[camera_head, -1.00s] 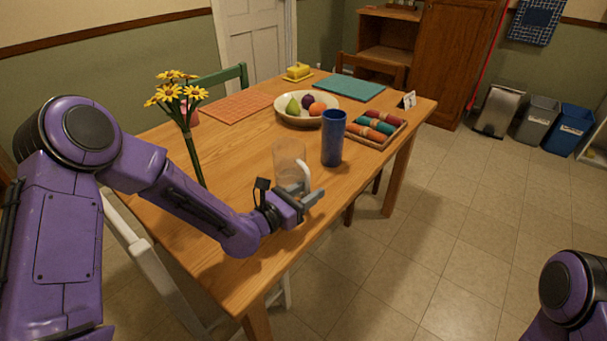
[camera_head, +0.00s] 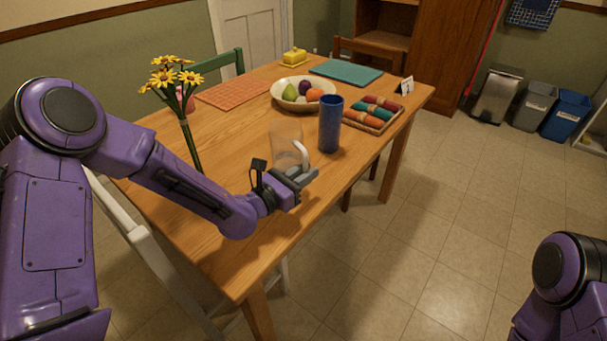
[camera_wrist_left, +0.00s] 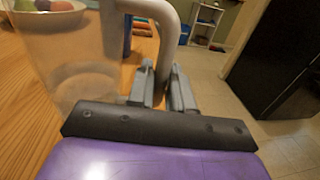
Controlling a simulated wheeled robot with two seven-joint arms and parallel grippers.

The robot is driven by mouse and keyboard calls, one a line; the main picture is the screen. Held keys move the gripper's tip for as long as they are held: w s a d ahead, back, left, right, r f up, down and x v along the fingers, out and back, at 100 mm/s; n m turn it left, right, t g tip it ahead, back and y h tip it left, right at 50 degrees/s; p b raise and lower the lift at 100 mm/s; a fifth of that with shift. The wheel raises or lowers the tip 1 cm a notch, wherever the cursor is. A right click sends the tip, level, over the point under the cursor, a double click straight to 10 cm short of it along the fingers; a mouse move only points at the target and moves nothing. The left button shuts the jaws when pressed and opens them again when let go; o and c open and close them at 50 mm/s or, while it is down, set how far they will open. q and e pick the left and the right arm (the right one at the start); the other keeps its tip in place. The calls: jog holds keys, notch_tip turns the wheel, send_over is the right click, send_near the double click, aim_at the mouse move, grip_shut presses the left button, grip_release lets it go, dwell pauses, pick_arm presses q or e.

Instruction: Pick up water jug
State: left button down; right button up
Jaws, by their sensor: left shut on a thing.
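The water jug (camera_head: 284,142) is clear with a pale grey handle. It is at the front right part of the wooden table (camera_head: 240,265), and I cannot tell whether its base touches the top. My left gripper (camera_head: 303,174) is shut on the jug's handle. In the left wrist view the jug body (camera_wrist_left: 72,62) is upright at the left, and the handle (camera_wrist_left: 170,35) runs down between the fingers of the left gripper (camera_wrist_left: 166,85). My right gripper is out of view; only part of my right arm shows at the lower right.
A blue tumbler (camera_head: 330,124) stands just right of the jug. Behind are a fruit bowl (camera_head: 283,101), a tray of rolled cloths (camera_head: 372,127), a teal mat (camera_head: 345,73) and a woven placemat (camera_head: 233,92). Yellow flowers (camera_head: 170,78) stand at the left. The table's front is bare.

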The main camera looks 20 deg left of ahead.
pick_arm(q)
jog(key=s+d+r+p, duration=0.2)
jog(key=s+r+p, duration=1)
jog(key=s+p, duration=0.1)
jog(key=shift+s+d+p, duration=0.35)
jog(key=shift+d+p, duration=0.05)
jog(key=shift+p, duration=0.05)
dwell(0.4)
dwell(0.4)
jog(key=shift+f, duration=0.1)
dwell(1.5)
